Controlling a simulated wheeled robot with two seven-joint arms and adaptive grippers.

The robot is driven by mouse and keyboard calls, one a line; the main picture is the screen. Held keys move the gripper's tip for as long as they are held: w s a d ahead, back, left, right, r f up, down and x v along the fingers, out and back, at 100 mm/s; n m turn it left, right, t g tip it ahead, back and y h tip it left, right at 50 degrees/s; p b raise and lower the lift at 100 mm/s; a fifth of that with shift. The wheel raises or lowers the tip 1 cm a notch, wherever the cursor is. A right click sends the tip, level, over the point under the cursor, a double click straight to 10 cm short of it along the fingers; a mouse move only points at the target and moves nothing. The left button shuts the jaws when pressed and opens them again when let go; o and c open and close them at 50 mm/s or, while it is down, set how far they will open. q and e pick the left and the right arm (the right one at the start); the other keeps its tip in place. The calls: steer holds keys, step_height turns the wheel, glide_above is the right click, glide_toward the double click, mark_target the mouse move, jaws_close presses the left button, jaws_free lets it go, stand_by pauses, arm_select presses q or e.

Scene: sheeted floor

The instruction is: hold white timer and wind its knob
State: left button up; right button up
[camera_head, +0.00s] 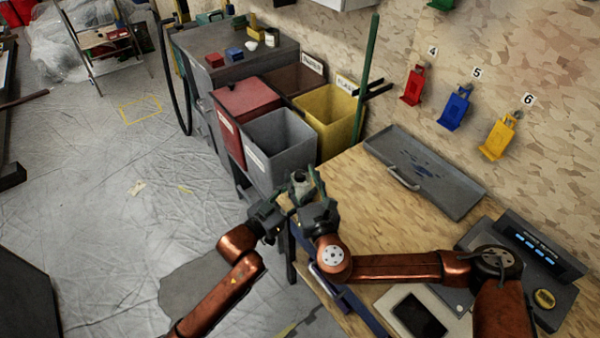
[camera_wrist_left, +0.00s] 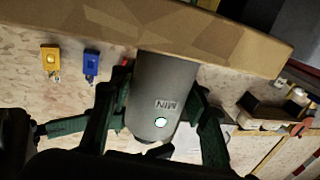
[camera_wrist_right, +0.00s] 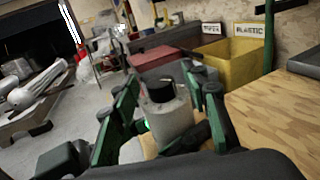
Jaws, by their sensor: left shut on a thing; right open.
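In the head view the timer (camera_head: 299,187) is small and partly hidden between both grippers, near the bench's left end.
The wooden bench (camera_head: 350,190) carries a grey tray (camera_head: 450,195), a dark tablet-like device (camera_head: 418,316) and a console with blue buttons (camera_head: 540,250). Beyond stand grey (camera_head: 281,150), red (camera_head: 245,103) and yellow bins (camera_head: 328,113). Bench space before the tray is clear.

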steer(key=shift+w+a, duration=0.2)
steer(key=shift+w, duration=0.45)
steer(key=shift+c, duration=0.6)
jaws_close()
